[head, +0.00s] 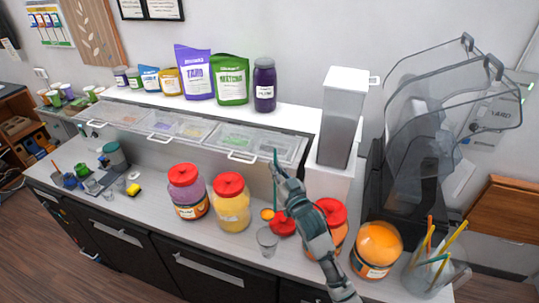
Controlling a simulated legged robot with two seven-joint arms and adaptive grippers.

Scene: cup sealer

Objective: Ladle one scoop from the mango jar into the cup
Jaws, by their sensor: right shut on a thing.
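An open jar with orange contents (376,243), which looks like the mango jar, stands at the right front of the counter. A clear empty-looking cup (267,241) stands upright left of my right arm. My right gripper (279,180) is above the counter behind the cup, shut on a thin teal handle (275,157), apparently the ladle's. A small orange round shape (267,214), likely the ladle's bowl with orange contents, shows below the gripper, just behind the cup; its link to the handle is hard to see. My left gripper is out of view.
A red lid (282,228) lies right of the cup. Red-lidded jars with purple (187,196) and yellow (232,207) contents stand left; another (332,216) is partly behind my arm. A straw holder (430,272) stands far right.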

